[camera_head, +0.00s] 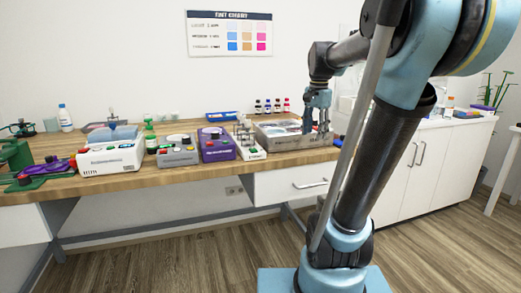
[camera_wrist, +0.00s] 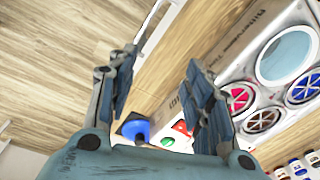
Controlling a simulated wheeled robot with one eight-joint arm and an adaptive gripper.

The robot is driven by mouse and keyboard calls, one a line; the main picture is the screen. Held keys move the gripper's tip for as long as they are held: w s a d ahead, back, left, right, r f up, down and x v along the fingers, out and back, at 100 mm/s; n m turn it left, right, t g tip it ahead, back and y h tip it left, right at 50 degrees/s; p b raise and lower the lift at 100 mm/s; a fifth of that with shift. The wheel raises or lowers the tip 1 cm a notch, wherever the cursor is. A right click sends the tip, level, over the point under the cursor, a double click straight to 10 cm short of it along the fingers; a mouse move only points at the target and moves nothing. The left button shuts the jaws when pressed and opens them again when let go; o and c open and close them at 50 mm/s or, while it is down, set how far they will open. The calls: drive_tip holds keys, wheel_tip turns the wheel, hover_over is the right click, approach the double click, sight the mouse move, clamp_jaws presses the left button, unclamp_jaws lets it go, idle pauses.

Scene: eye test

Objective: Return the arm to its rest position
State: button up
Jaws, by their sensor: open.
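My gripper (camera_head: 318,112) hangs from my blue and dark arm at the right part of the wooden bench, in front of or over a grey box-like device. In the wrist view my gripper (camera_wrist: 160,95) shows two dark fingers spread well apart, with nothing held between them. Wooden bench top and floor show beyond the fingers. My arm reaches across the right half of the head view and hides part of the bench end and the wall.
The wooden bench (camera_head: 225,172) carries several devices: a white one with a blue top (camera_head: 110,157), a grey one (camera_head: 178,156), a purple one (camera_head: 217,150) and a grey box (camera_head: 285,143). A white cabinet (camera_head: 440,165) stands at right. The floor (camera_head: 180,265) in front is clear.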

drive_tip(key=s+f+n+t, duration=0.1)
drive_tip(key=s+f+n, duration=0.9)
drive_tip(key=s+f, duration=0.9)
wheel_tip(320, 180, down, 4)
drive_tip(key=shift+s+a+r, duration=0.25)
drive_tip(key=shift+a, duration=0.05)
drive_tip(key=shift+w+f, duration=0.2)
drive_tip(key=shift+w, duration=0.25)
